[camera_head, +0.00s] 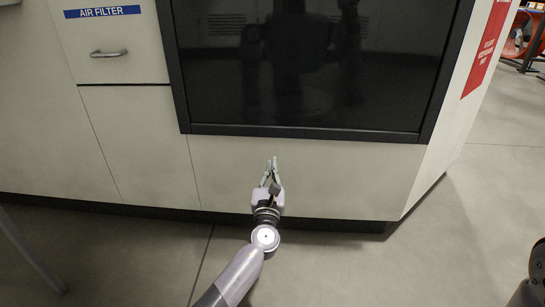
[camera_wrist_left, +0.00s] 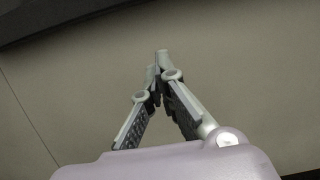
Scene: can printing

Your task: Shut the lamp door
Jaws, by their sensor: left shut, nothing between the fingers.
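My left gripper (camera_head: 273,165) is shut and empty, its fingers pointing at the pale lower panel (camera_head: 340,180) of the machine, below the dark window. I cannot tell whether the fingertips touch the panel. In the left wrist view the two fingers (camera_wrist_left: 160,62) meet at their tips, with the plain pale panel behind them. No door marked as the lamp door shows in either view. The large dark glass window (camera_head: 310,60) in its black frame looks flush with the machine front. My right gripper is not in view.
A drawer front (camera_head: 130,62) with a metal handle and a blue "AIR FILTER" label is at upper left, flush with the cabinet. The machine's side with a red sign (camera_head: 487,50) angles away at right. Grey floor (camera_head: 440,250) is open in front and right.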

